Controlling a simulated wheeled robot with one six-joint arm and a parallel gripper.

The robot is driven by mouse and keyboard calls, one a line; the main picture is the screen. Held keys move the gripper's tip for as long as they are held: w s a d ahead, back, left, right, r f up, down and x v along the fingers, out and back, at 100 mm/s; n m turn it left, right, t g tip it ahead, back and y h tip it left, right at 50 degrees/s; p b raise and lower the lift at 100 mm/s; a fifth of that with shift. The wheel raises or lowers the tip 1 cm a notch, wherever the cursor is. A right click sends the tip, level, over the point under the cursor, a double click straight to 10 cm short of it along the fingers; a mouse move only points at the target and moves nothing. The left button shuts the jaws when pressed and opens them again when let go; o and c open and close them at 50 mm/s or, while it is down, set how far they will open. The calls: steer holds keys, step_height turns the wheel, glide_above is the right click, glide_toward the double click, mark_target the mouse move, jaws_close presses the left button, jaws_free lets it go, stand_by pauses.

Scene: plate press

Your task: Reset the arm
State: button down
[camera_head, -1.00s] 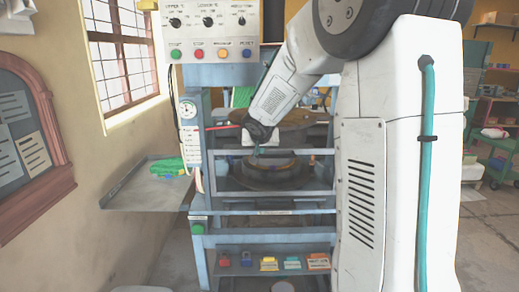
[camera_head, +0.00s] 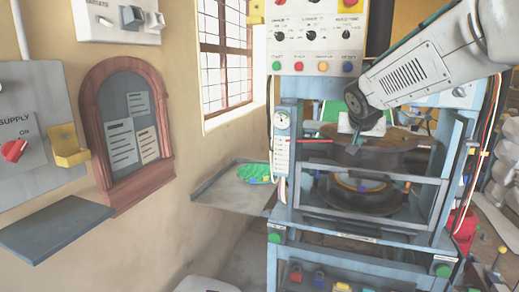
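My arm reaches in from the upper right of the head view, with a white link sloping down to the left. My gripper (camera_head: 355,136) is at its end, in front of the upper part of the blue-framed press (camera_head: 279,190). It appears above the upper dark round plate (camera_head: 398,150). The fingers are small and dark here, so I cannot tell whether they are open or hold anything. A lower round plate (camera_head: 372,202) with a lighter ring sits inside the press, behind a grey bar.
A control panel (camera_head: 318,36) with knobs and coloured buttons is above the press. A grey side shelf (camera_head: 218,193) holds a green item (camera_head: 254,173). On the left wall are a noticeboard (camera_head: 128,130), a supply switch panel (camera_head: 25,135), a yellow holder (camera_head: 68,146) and a grey ledge (camera_head: 52,228).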

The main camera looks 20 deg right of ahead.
steer(key=s+a+f+n+g+y, duration=0.1)
steer(key=s+a+f+n+g, duration=0.1)
steer(key=s+a, duration=0.4)
steer(key=s+a+f+n+g+y, duration=0.2)
steer(key=s+a+f, duration=0.2)
steer(key=s, duration=1.1)
steer(key=s+a+f+n+g+y, duration=0.2)
steer(key=s+a+f+n, duration=0.1)
steer(key=s+a, duration=0.6)
steer(key=shift+s+f, duration=0.45)
steer(key=shift+s, duration=0.75)
steer(key=shift+s, duration=0.1)
